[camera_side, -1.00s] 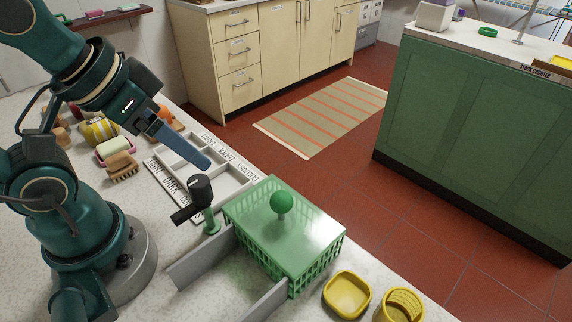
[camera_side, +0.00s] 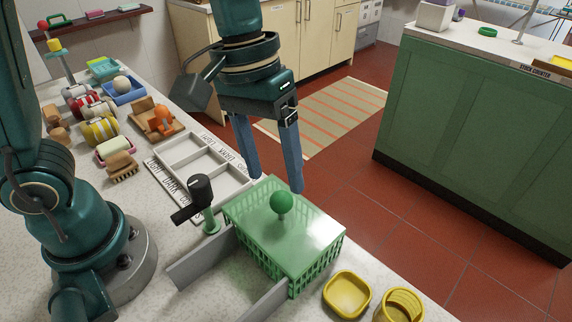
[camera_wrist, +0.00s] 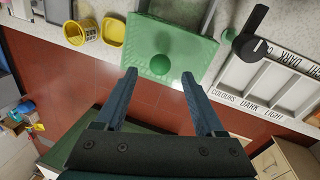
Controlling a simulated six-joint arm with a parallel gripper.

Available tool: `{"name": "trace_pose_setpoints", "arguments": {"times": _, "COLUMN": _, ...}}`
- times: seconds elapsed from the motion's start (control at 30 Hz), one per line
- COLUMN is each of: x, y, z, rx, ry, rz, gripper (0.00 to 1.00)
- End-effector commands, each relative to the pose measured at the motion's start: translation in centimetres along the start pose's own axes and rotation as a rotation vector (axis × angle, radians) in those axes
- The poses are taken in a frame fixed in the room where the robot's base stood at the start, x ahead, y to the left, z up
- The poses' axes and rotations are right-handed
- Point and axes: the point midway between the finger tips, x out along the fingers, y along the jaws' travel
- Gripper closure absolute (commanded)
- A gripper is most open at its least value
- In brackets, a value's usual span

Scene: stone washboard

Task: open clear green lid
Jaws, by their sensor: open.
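A clear green lid (camera_side: 300,238) with a round green knob (camera_side: 281,202) lies flat on a green slatted basket (camera_side: 318,270) on the stone counter. The lid (camera_wrist: 190,52) and its knob (camera_wrist: 160,64) also show in the wrist view, just beyond my fingertips. My gripper (camera_side: 276,184) is open and empty, its fingers pointing down behind the lid's far edge in the side view. In the wrist view my gripper (camera_wrist: 160,74) has its two fingers spread to either side of the knob, apart from it.
A black-headed tap-like post (camera_side: 203,200) stands beside the basket's left corner. Grey rails (camera_side: 203,262) run from the basket's near side. A white sorting tray (camera_side: 196,158) lies to the left. A yellow dish (camera_side: 347,294) and yellow cup (camera_side: 400,306) sit at front right.

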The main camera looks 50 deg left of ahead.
Motion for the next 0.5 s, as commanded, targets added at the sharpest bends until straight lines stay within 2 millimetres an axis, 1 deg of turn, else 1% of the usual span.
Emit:
{"name": "trace_pose_setpoints", "arguments": {"times": 0.2, "x": 2.7, "y": -0.1, "z": 0.2, "rx": 0.002, "ry": -0.005, "rz": -0.003, "gripper": 0.29}}
{"name": "trace_pose_setpoints", "arguments": {"times": 0.3, "x": 3.8, "y": 0.0, "z": 0.1, "rx": 0.002, "ry": -0.004, "rz": -0.001, "gripper": 0.29}}
{"name": "trace_pose_setpoints", "arguments": {"times": 0.4, "x": 4.4, "y": 0.0, "z": 0.1, "rx": 0.002, "ry": -0.001, "rz": 0.0, "gripper": 0.29}}
{"name": "trace_pose_setpoints", "arguments": {"times": 0.5, "x": 4.6, "y": 0.0, "z": 0.1, "rx": 0.002, "ry": 0.0, "rz": 0.0, "gripper": 0.29}}
